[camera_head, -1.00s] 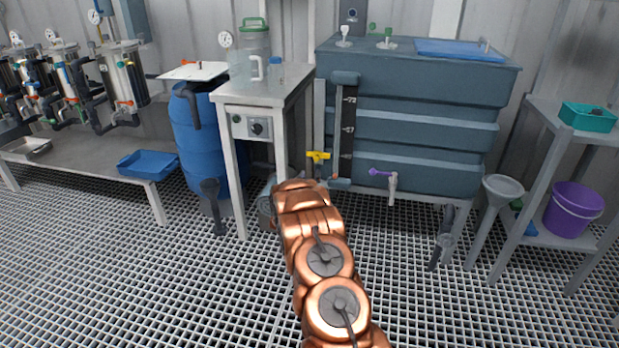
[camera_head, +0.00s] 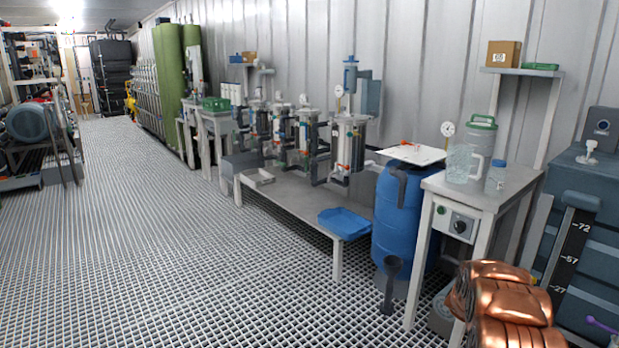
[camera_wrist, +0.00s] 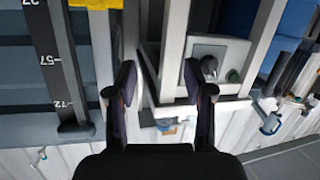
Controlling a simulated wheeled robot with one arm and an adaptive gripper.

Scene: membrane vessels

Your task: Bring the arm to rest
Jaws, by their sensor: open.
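My gripper (camera_wrist: 159,85) shows in the wrist view with its two dark fingers apart and nothing between them. Beyond the fingers, the grey-framed bench with the control box (camera_wrist: 215,60) appears turned over. The dark tank (camera_wrist: 20,75) with its level scale is at the left of that view. In the head view my copper-coloured arm is at the lower right corner, in front of the tank (camera_head: 590,270). The gripper itself is not visible there.
The metal bench (camera_head: 475,190) carries a green-lidded jug (camera_head: 464,160) and a small bottle (camera_head: 496,178). A blue barrel (camera_head: 398,220) stands beside it. A low table (camera_head: 300,205) holds filter vessels and a blue tray (camera_head: 344,222). The grating floor (camera_head: 150,250) at left is open.

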